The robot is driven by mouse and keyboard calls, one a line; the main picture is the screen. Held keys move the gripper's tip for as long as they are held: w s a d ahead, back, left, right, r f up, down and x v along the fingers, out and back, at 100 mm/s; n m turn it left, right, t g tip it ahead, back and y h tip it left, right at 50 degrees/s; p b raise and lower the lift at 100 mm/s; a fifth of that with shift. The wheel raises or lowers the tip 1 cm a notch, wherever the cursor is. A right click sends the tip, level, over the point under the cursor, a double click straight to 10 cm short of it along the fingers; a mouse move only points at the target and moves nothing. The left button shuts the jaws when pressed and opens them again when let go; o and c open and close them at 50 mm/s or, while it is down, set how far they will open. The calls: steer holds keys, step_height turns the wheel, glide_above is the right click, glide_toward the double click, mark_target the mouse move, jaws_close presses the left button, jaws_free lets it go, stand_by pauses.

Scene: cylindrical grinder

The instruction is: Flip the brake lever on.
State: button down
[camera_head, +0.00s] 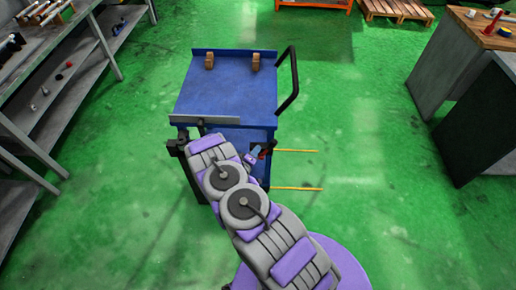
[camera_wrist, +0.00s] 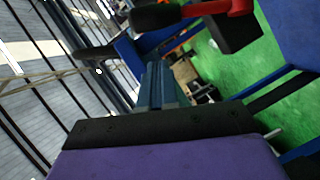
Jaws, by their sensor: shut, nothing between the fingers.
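A blue cart (camera_head: 226,85) stands in front of me, its flat top clear except for two brown blocks near the far edge. A red part with a dark end, which looks like the brake lever (camera_wrist: 215,7), shows at the top of the wrist view. In the head view a small red spot (camera_head: 263,152) shows at the cart's near side, mostly hidden by my gripper. My gripper (camera_head: 257,150) is shut and empty close to the cart's near side. Its closed fingers (camera_wrist: 155,85) point toward the cart in the wrist view, below the red part and apart from it in the picture.
A black handle (camera_head: 291,84) curves off the cart's right side. Two yellow rods (camera_head: 297,188) stick out to the right at the near end. Grey shelving (camera_head: 65,85) stands at left, a workbench (camera_head: 450,65) at right. The green floor between is free.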

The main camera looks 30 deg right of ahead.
steer(key=shift+s+v, duration=0.3)
steer(key=shift+v, duration=4.1)
steer(key=w+a+r+m+y, duration=0.3)
steer(key=w+a+r+y, duration=0.3)
steer(key=w+a+y, duration=0.3)
steer(key=s+a+r+n+g+y, duration=0.1)
steer(key=s+a+r+y, duration=0.15)
steer(key=a+r, duration=0.5)
steer(key=s+a+r+g+y, duration=0.1)
steer(key=a+r+y, duration=0.2)
steer(key=a+r, duration=0.45)
steer(key=s+d+r+n+g+y, duration=0.15)
steer(key=s+r+g, duration=0.25)
steer(key=s+r, duration=1.2)
steer(key=s+d+r+g, duration=0.1)
steer(key=s+d, duration=0.2)
steer(key=s, duration=0.5)
steer(key=s+d+r+m+g+h, duration=0.1)
steer(key=s+d, duration=0.2)
steer(key=s, duration=0.5)
steer(key=s+d+r+g+h, duration=0.1)
steer(key=s+d+r+g, duration=0.1)
steer(key=s, duration=0.6)
steer(key=shift+s+d+p, duration=0.35)
steer(key=shift+d+p, duration=0.05)
steer(key=shift+d, duration=0.15)
